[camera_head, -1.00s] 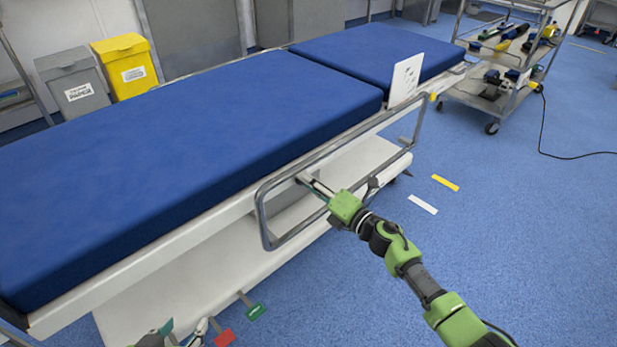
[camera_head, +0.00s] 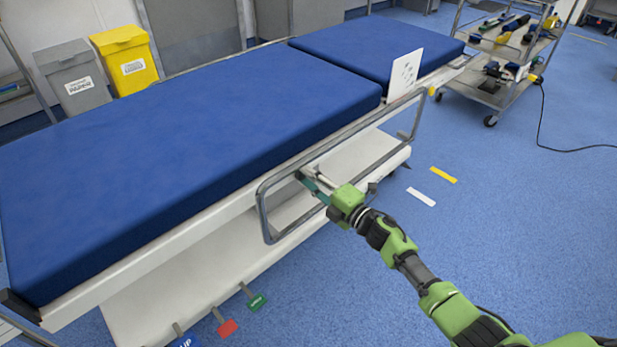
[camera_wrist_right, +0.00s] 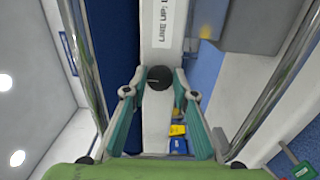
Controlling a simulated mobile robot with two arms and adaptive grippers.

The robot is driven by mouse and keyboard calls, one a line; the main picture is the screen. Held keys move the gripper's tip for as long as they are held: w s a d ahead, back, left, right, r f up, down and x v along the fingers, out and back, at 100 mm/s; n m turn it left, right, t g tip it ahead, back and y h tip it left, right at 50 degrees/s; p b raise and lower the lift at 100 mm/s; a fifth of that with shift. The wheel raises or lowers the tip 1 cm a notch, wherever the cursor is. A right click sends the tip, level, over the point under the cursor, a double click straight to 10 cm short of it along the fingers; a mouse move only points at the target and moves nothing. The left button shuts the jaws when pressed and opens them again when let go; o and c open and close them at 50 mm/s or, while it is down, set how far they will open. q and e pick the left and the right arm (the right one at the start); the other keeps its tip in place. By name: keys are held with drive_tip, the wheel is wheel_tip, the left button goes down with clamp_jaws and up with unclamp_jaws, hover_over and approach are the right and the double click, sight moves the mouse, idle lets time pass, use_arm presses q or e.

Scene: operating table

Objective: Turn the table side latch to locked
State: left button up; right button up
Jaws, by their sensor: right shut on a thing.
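The operating table (camera_head: 180,232) has blue pads, and a metal side rail (camera_head: 262,205) runs along its near side. My right gripper (camera_head: 307,173) reaches through the rail to the table's side. In the right wrist view its teal fingers (camera_wrist_right: 159,92) stand on either side of a round black knob (camera_wrist_right: 160,77), which I take to be part of the side latch. The gripper is shut on the latch. The fingers hide most of the latch in the head view, and I cannot tell its turn position. My left gripper is not in view.
Blue, red (camera_head: 228,328) and green (camera_head: 257,302) pedals stick out low at the table's near side. A white card (camera_head: 405,74) stands by the pads. A loaded trolley (camera_head: 500,75) stands at the back right. The blue floor on the right is mostly clear.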

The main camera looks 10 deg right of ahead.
drive_tip(key=o, duration=1.1)
drive_tip(key=v, duration=1.2)
